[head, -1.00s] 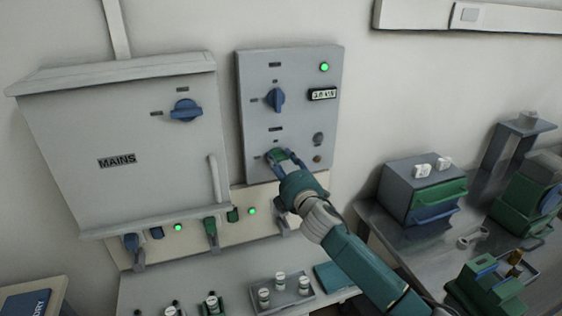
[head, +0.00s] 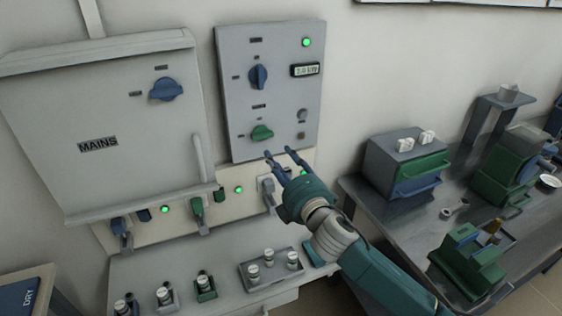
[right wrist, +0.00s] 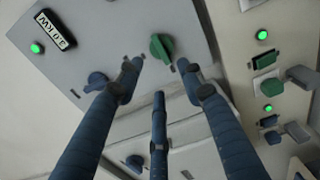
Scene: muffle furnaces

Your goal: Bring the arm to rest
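My right gripper (head: 279,157) is in front of the lower edge of the grey control panel (head: 285,85). Its fingers are spread apart and empty, a little below and right of the green knob (head: 262,133). In the right wrist view, the open fingers (right wrist: 165,80) point toward the panel, with the green knob (right wrist: 161,48) just beyond them and not held. A blue knob (head: 258,77) sits higher on the panel beside a display (head: 305,69) reading about 3.0 kW, under a lit green lamp (head: 306,42). My left gripper is not in view.
The mains box (head: 100,130) with a blue knob (head: 166,89) is at left. Below are switches with green lamps and a ledge with a tray (head: 258,285) of small white-topped items. A bench (head: 395,235) with small green and grey furnaces is at right. Bare wall lies above the bench.

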